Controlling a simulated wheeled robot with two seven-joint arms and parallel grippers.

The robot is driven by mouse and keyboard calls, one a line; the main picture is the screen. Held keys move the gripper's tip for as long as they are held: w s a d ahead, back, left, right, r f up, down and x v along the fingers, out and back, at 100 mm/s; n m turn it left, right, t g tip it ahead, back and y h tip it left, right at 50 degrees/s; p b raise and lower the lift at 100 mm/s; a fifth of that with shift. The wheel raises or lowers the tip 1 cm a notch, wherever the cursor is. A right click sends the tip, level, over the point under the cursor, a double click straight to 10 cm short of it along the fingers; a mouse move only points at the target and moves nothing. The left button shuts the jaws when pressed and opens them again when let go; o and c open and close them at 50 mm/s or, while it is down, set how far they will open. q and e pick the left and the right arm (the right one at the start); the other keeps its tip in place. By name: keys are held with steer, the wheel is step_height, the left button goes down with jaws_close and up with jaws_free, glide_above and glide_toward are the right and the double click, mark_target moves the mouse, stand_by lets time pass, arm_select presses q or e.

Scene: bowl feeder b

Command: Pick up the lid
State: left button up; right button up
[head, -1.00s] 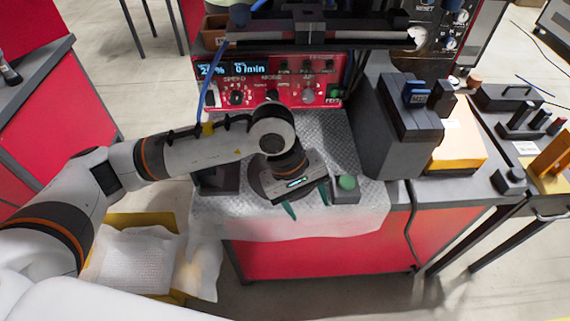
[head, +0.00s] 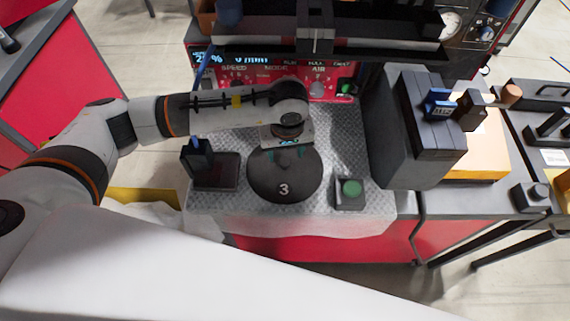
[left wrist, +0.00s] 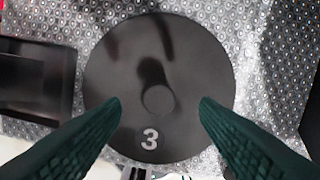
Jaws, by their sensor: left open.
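The lid (head: 284,188) is a dark round disc marked with a white "3". It lies flat on the patterned metal top. In the left wrist view the lid (left wrist: 195,70) fills the middle, with a small round knob (left wrist: 158,99) at its centre. My left gripper (head: 287,152) is above the far part of the lid in the head view. In the left wrist view its green fingers (left wrist: 160,103) are spread apart, one on each side of the knob, with nothing between them. Whether they are at knob height I cannot tell. My right gripper is out of view.
A green button box (head: 351,193) sits right of the lid, and a dark tray-like stand (head: 213,172) sits left. The red control panel (head: 262,72) and a dark overhead beam (head: 330,45) are behind. A tall grey block (head: 411,130) stands at right.

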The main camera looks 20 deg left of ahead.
mark_target(285, 160)
arm_select(q)
steer(key=f+p, duration=0.1)
steer(key=f, duration=0.3)
steer(key=shift+w+a+f+p, duration=0.1)
steer(key=shift+a+f+p, duration=0.1)
steer(key=shift+p, duration=0.2)
steer(key=shift+f, duration=0.3)
steer(key=shift+w+f, duration=0.1)
steer(key=shift+f, duration=0.05)
jaws_close()
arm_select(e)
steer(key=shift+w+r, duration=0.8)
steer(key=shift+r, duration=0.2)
